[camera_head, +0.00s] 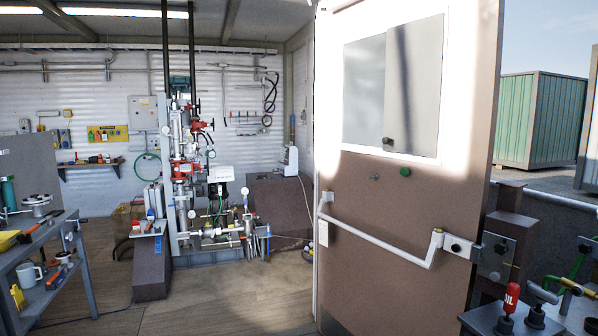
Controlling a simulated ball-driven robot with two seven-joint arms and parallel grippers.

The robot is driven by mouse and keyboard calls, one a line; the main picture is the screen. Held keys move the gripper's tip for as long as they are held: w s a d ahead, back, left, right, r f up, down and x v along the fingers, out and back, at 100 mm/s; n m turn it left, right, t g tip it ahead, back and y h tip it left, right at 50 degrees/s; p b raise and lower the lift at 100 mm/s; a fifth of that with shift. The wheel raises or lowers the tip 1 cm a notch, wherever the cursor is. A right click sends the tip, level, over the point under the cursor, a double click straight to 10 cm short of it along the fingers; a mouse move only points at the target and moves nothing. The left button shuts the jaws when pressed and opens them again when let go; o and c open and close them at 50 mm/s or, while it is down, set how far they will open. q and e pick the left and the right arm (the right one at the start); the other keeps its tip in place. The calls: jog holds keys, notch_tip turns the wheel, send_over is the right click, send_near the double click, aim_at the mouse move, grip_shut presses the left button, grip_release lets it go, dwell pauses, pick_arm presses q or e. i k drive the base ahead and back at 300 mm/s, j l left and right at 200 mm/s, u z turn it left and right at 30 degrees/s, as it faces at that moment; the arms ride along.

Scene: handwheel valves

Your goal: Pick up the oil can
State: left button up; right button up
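Neither of my grippers shows in the head view.
A brown door (400,220) with a window and push bar (380,240) fills the middle right. A workbench (40,240) with a mug and tools stands at the left edge. A valve and pipe rig (190,185) stands at the back. Open floor (225,300) lies between bench and door.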

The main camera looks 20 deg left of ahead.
aim_at(512, 294)
jog(key=i+j+u, duration=0.1)
jog(key=i+j, duration=0.35)
jog(key=i+j+u, duration=0.1)
jog(key=i+j, duration=0.35)
jog(key=i, duration=0.15)
jog(key=i+j+u, duration=0.1)
jog(key=i+j, duration=0.25)
jog(key=i, duration=1.25)
jog(key=z, duration=2.65)
